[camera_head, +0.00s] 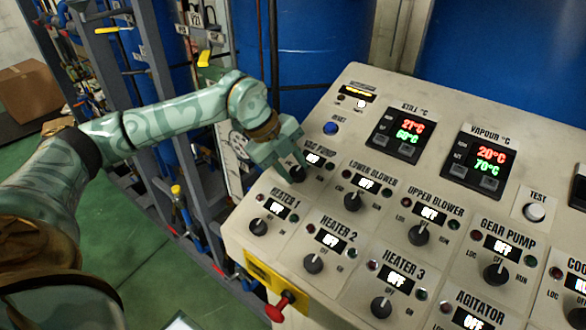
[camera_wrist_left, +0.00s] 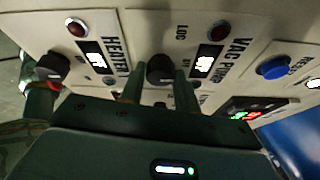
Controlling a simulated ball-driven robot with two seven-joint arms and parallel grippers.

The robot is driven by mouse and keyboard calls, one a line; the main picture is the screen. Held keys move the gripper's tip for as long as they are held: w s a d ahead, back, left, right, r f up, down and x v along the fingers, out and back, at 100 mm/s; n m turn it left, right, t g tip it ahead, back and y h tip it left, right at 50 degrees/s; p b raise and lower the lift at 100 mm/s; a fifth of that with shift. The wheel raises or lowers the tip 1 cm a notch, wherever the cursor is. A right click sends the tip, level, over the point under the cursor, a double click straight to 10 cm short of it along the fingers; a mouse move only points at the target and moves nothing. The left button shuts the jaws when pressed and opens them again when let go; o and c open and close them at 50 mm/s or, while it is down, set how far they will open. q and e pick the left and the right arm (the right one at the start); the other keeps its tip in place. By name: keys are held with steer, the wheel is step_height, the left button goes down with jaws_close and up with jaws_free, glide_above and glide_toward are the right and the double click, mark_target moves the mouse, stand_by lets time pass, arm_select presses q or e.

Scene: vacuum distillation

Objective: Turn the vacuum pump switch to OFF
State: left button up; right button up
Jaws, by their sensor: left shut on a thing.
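The control panel (camera_head: 350,110) is beige and slanted, with labelled switches. The vacuum pump switch (camera_head: 297,174) is a black rotary knob below the VAC PUMP label, mostly hidden by my left gripper (camera_head: 292,168). Its small lit display (camera_head: 313,158) is too small to read surely. In the left wrist view the knob (camera_wrist_left: 160,70) sits between the two fingers of my left gripper (camera_wrist_left: 157,85), which is shut on it. The VAC PUMP label (camera_wrist_left: 240,58) shows to its right. My right gripper is not in view.
The heater 1 knob (camera_head: 258,227) and lower blower knob (camera_head: 352,202) are close by. A blue reset button (camera_head: 330,128) lies above. Metal racks and blue tanks (camera_head: 320,40) stand behind.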

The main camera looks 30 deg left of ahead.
arm_select(q)
steer(key=shift+w+r, duration=0.1)
stand_by(0.3)
steer(key=o, duration=1)
steer(key=shift+a, duration=0.1)
steer(key=shift+c, duration=0.2)
steer(key=b+v, duration=0.1)
steer(key=v, duration=1.5)
steer(key=shift+a, duration=0.1)
